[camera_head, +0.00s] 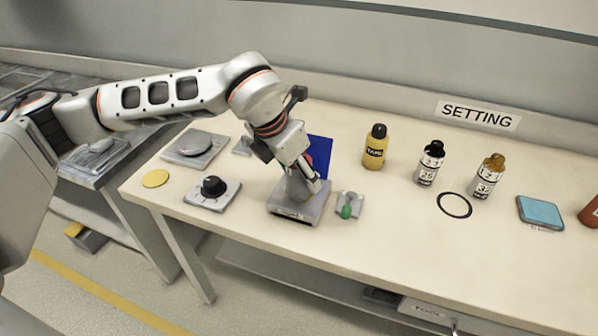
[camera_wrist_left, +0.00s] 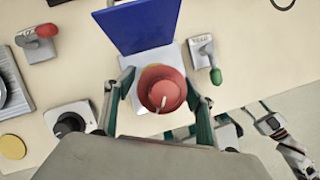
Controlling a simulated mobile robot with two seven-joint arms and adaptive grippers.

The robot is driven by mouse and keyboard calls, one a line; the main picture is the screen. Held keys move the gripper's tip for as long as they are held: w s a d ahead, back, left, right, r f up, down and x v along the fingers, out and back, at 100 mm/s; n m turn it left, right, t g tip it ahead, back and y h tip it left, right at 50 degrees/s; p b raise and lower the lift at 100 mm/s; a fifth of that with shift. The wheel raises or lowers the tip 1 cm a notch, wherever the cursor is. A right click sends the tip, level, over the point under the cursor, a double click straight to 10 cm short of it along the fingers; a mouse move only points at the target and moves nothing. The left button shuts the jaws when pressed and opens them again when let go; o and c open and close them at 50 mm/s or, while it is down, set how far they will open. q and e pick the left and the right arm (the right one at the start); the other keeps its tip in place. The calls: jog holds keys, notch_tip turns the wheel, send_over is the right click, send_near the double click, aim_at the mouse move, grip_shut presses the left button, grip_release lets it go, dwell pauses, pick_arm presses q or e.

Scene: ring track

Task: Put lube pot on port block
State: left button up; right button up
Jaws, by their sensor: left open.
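The red round pot (camera_wrist_left: 162,88), which I take for the lube pot, is seen from above in the left wrist view. It is over a grey block (camera_head: 292,212) with an upright blue panel (camera_wrist_left: 138,25) behind, which I take for the port block. Whether the pot rests fully on the block is hidden. My left gripper (camera_head: 308,181) is open, its fingers on either side of the pot. In the head view the gripper covers most of the pot. My right gripper (camera_wrist_left: 262,118) seems to show at the lower right of the wrist view, its jaws unclear.
A green-handled lever (camera_head: 347,208) stands close right of the block, a black knob (camera_head: 213,187) left. A yellow bottle (camera_head: 375,148), two labelled bottles (camera_head: 429,164) (camera_head: 487,177), a black ring (camera_head: 454,205) and a blue pad (camera_head: 540,212) are farther right. The front right tabletop is clear.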

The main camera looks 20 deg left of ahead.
pick_arm(q)
jog(key=shift+r, duration=0.25)
jog(key=p+v, duration=0.1)
jog(key=v, duration=1.1)
jog(key=shift+f, duration=0.1)
